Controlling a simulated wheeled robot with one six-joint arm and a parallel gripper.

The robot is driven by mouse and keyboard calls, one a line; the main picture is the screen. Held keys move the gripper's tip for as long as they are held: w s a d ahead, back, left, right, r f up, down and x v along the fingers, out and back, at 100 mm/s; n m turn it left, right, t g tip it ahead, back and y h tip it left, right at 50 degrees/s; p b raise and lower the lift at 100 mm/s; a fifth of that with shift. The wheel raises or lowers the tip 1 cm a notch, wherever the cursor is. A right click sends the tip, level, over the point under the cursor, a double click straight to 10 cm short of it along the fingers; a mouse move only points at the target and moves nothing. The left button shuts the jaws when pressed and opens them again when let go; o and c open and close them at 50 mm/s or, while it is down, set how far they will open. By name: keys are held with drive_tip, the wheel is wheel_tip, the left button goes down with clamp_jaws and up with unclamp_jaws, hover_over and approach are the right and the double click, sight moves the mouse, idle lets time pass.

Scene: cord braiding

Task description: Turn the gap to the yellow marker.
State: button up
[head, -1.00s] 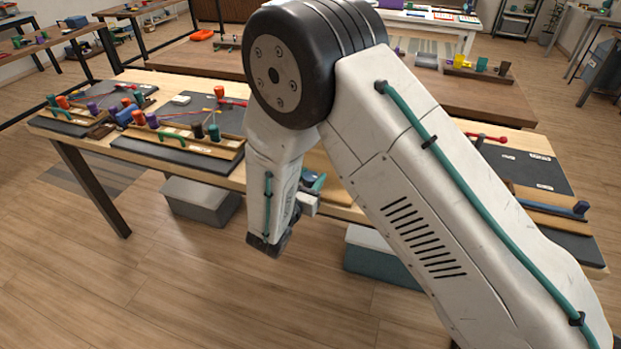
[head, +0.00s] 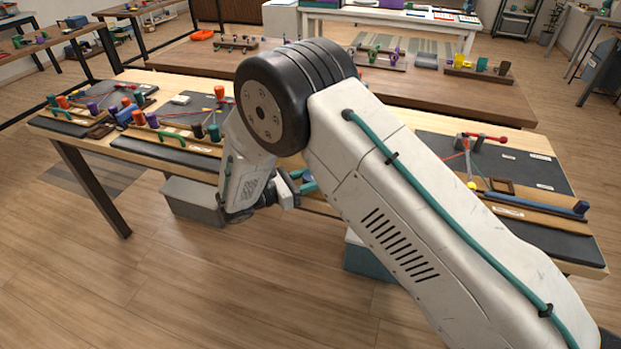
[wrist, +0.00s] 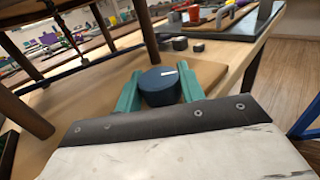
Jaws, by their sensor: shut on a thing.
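My gripper (wrist: 158,88) has its two teal fingers on either side of a dark blue round knob (wrist: 160,92), shut on it. The knob's top carries a short white line near its upper right edge. The knob sits on a brown wooden board (wrist: 205,72). In the head view my gripper (head: 304,182) shows only in part at the table's front edge, and my arm hides the knob. I cannot make out the gap or a yellow marker beside the knob in the wrist view.
Dark brown posts (wrist: 146,30) rise close beside the knob, on the left in the wrist view. Small dark blocks (wrist: 180,43) lie beyond it. In the head view, boards with coloured pegs (head: 180,131) stand left, and a grey mat (head: 520,165) lies right.

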idle(0.5)
drive_tip(key=o, duration=1)
drive_tip(key=shift+v, duration=3.85)
